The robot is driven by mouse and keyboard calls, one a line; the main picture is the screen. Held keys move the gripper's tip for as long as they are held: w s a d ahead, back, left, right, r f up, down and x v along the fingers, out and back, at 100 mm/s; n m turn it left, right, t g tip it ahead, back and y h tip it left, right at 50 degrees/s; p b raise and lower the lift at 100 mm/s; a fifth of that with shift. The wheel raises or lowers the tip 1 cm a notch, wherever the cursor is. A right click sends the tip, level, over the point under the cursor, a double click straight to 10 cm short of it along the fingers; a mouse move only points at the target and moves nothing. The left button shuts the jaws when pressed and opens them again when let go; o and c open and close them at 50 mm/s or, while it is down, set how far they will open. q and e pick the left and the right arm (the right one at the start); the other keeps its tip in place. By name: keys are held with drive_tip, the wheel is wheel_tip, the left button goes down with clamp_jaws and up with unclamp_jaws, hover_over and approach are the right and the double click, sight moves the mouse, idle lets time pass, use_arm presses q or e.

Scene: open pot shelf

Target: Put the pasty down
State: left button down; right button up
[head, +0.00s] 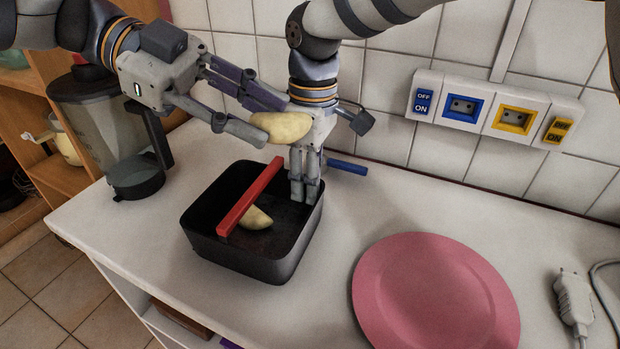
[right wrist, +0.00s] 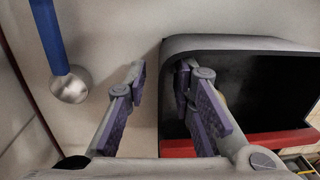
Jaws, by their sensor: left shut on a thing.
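My left gripper (head: 262,125) is shut on a pale yellow pasty (head: 284,127) and holds it in the air above the back of a black tray (head: 262,268) on the counter. A second pasty (head: 256,218) lies inside the tray, partly under a red bar (head: 250,196) that spans the tray. My right gripper (head: 305,195) points down at the tray's right back wall. In the right wrist view its fingers (right wrist: 161,85) are apart, one outside the tray wall (right wrist: 172,48) and one inside. The second pasty is mostly hidden there.
A pink plate (head: 435,295) lies to the right of the tray. A blue-handled utensil (head: 347,167) lies behind the tray. A blender jug (head: 105,130) stands at the left. A plug with cable (head: 574,300) lies at the far right, below wall sockets (head: 490,110).

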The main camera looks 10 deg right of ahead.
clamp_jaws()
use_arm(q)
drive_tip(key=shift+a+r+n+t+h, duration=0.1)
drive_tip(key=shift+r+n+t+h, duration=0.25)
drive_tip(key=shift+n+t, duration=0.3)
drive_tip(key=shift+s+a+r+n+t+h, duration=0.2)
drive_tip(key=shift+r+n+t, duration=0.1)
drive_tip(key=shift+n+t, duration=0.35)
drive_tip(key=shift+s+a+r+n+t+h, duration=0.15)
drive_tip(key=shift+r+n+t, duration=0.15)
drive_tip(key=shift+n+t, duration=0.25)
drive_tip(key=shift+f+t, duration=0.25)
wheel_tip(320, 180, down, 9)
drive_tip(key=shift+f, duration=0.15)
drive_tip(key=shift+d+n, duration=0.1)
drive_tip(key=shift+n, duration=0.15)
drive_tip(key=shift+f, duration=0.55)
drive_tip(key=c, duration=1.2)
unclamp_jaws()
